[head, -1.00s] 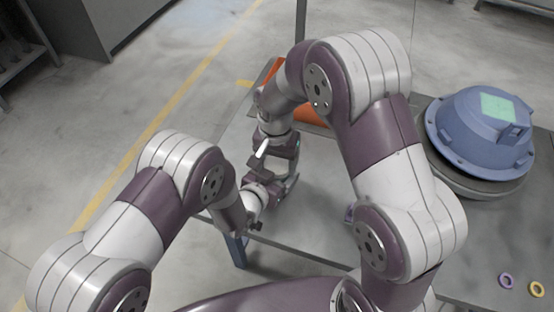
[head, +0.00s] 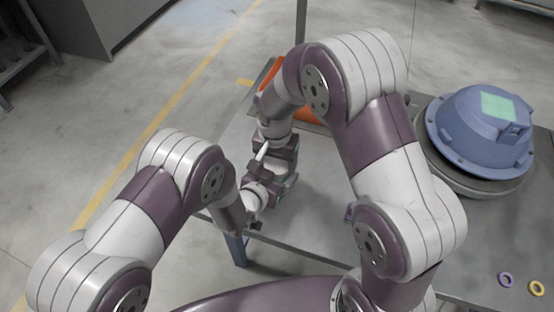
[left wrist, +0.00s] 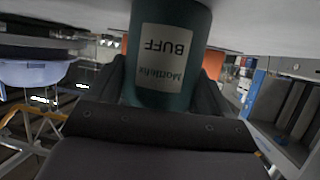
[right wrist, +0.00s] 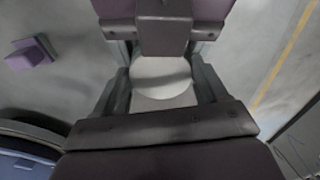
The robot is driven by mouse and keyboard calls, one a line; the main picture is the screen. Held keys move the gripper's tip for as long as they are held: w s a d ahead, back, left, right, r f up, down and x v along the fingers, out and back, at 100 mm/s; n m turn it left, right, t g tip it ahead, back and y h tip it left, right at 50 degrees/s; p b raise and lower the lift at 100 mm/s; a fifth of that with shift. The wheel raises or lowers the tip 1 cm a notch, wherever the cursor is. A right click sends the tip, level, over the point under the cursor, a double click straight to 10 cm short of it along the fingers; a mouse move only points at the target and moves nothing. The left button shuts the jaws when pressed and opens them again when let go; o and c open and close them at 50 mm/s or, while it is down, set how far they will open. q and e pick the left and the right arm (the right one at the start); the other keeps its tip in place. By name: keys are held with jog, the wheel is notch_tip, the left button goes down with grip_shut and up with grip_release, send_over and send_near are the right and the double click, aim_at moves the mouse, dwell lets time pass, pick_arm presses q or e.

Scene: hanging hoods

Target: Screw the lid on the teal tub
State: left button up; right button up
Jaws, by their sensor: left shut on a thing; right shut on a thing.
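The teal tub (left wrist: 160,85) stands between the fingers of my left gripper (left wrist: 165,95) in the left wrist view. Its pale label reads BUFF and is upside down in the picture. My left gripper also shows in the head view (head: 264,192), shut on the tub. My right gripper (right wrist: 163,95) is shut on a round white lid (right wrist: 160,78) and is just above the left gripper in the head view (head: 284,158). The contact between lid and tub is hidden, so I cannot tell how they are seated.
A blue hood-shaped housing (head: 482,130) sits on a round base at the right of the grey table (head: 325,225). An orange object (head: 306,113) lies behind my right arm. A purple ring (head: 506,280) and a yellow ring (head: 537,289) lie at front right.

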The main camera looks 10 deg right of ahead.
pick_arm(q)
jog(key=shift+d+r, duration=0.25)
jog(key=shift+r, duration=0.05)
pick_arm(e)
jog(key=shift+s+d+f, duration=0.1)
jog(key=shift+s+f, duration=0.1)
jog(key=shift+f, duration=0.25)
jog(key=o, duration=0.9)
pick_arm(q)
jog(key=shift+w+r, duration=0.1)
jog(key=shift+d, duration=0.1)
pick_arm(e)
jog(key=shift+s, duration=0.15)
jog(key=r, duration=0.4)
jog(key=shift+a+r, duration=0.15)
jog(key=shift+a, duration=0.05)
pick_arm(q)
jog(key=shift+a+f, duration=0.2)
pick_arm(e)
jog(key=shift+r, duration=0.1)
jog(key=c, duration=1.2)
